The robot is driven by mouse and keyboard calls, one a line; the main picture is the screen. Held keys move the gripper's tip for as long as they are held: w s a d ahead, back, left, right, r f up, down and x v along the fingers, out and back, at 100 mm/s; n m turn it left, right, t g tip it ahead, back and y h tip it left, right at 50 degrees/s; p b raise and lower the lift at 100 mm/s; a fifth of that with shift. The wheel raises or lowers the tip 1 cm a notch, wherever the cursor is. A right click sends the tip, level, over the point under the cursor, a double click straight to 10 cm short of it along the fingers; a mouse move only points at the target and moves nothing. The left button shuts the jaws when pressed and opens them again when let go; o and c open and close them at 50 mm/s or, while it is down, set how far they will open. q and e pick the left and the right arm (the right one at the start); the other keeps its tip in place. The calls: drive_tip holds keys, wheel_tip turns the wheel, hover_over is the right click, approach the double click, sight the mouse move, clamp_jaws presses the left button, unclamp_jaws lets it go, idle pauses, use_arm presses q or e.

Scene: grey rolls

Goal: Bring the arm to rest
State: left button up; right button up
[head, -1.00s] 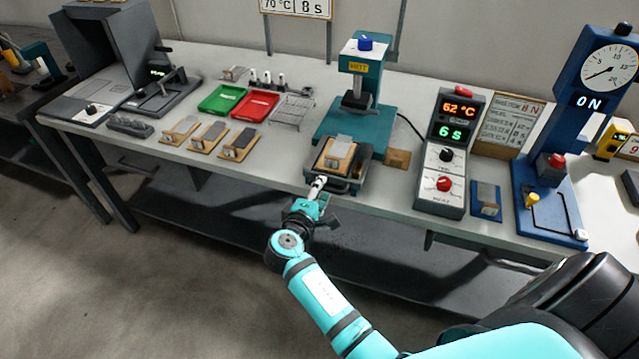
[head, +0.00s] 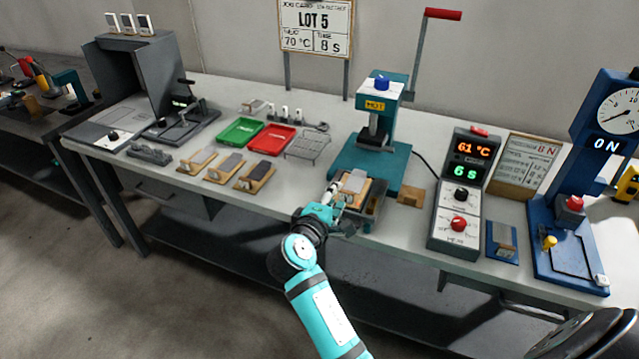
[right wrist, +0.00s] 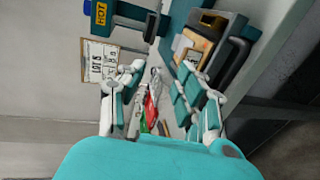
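My right gripper (head: 336,196) is at the front edge of the bench in the head view, close to the front left of the press's tray. In the right wrist view my right gripper (right wrist: 160,92) has its two fingers apart with nothing held between them. The tray (right wrist: 232,62) shows beside the right-hand finger there; I cannot tell whether they touch. My left gripper is in neither view.
A teal press (head: 372,150) stands behind a wooden block (head: 354,186) on the tray. A control box (head: 460,192) reads 61 °C and 6 s. A green tray (head: 240,131), a red tray (head: 272,139) and several wooden blocks are left. Floor at lower left is clear.

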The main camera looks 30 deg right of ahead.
drive_tip(key=s+a+f+m+g+y, duration=0.1)
drive_tip(key=s+f+m+g+y, duration=0.4)
drive_tip(key=s+f, duration=0.8)
drive_tip(key=s+a+f+m+g+y, duration=0.1)
drive_tip(key=s+a+y, duration=0.3)
drive_tip(key=s, duration=0.4)
drive_tip(key=s+a+f+g+y, duration=0.1)
drive_tip(key=s+a+y, duration=0.25)
drive_tip(key=s, duration=0.55)
wheel_tip(320, 180, down, 26)
drive_tip(key=s+d+f+g, duration=0.2)
drive_tip(key=s+f, duration=1.4)
drive_tip(key=s, duration=0.1)
drive_tip(key=shift+s, duration=0.2)
